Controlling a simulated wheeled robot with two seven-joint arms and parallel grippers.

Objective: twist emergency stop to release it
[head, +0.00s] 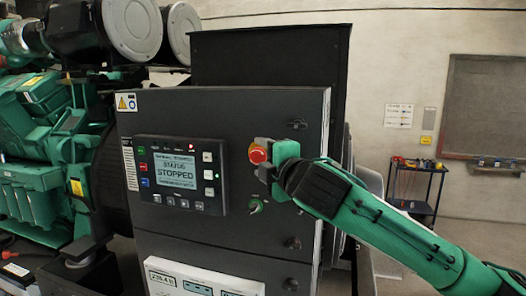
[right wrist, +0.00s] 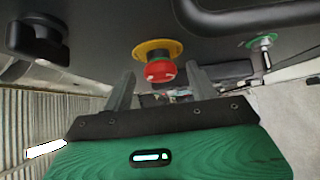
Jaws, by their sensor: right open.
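The emergency stop is a red mushroom knob (head: 258,155) on the front of the dark control cabinet (head: 235,110). In the right wrist view the red knob (right wrist: 160,70) stands out from a yellow collar (right wrist: 156,48). My right gripper (head: 265,165), on its green arm, is at the knob from the right. In the right wrist view the open fingers of my right gripper (right wrist: 161,82) point at the panel, one on each side of the knob, with gaps visible. I cannot tell how deep the fingertips reach. My left gripper is not in view.
A controller screen (head: 178,174) reading "STOPPED" is left of the knob. A key switch (head: 257,207) sits below it. Black latches (head: 292,243) line the cabinet's right edge. A green engine (head: 45,150) stands left. A tool cart (head: 416,185) stands by the back wall.

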